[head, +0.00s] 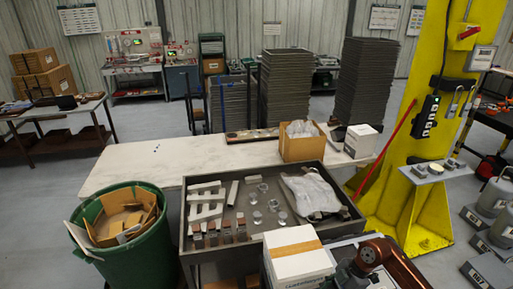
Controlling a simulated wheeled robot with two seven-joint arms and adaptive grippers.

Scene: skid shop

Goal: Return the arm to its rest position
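Part of my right arm, dark with a reddish-brown link, shows at the bottom right edge of the head view, beside a white box (295,258) with a tan tape strip. Its gripper cannot be made out there. My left arm and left gripper are not in view. In front of me stands a grey tray (262,239) holding white blocks (207,204), several small clear round pieces (257,217), small brown-topped blocks (212,232) and a clear plastic bag (310,192).
A green bin (127,254) with cardboard scraps stands left of the tray. Behind is a white table (135,161) with an open cardboard box (302,146) and a white box (361,140). A yellow column (424,105) stands at right. The table's left part is mostly clear.

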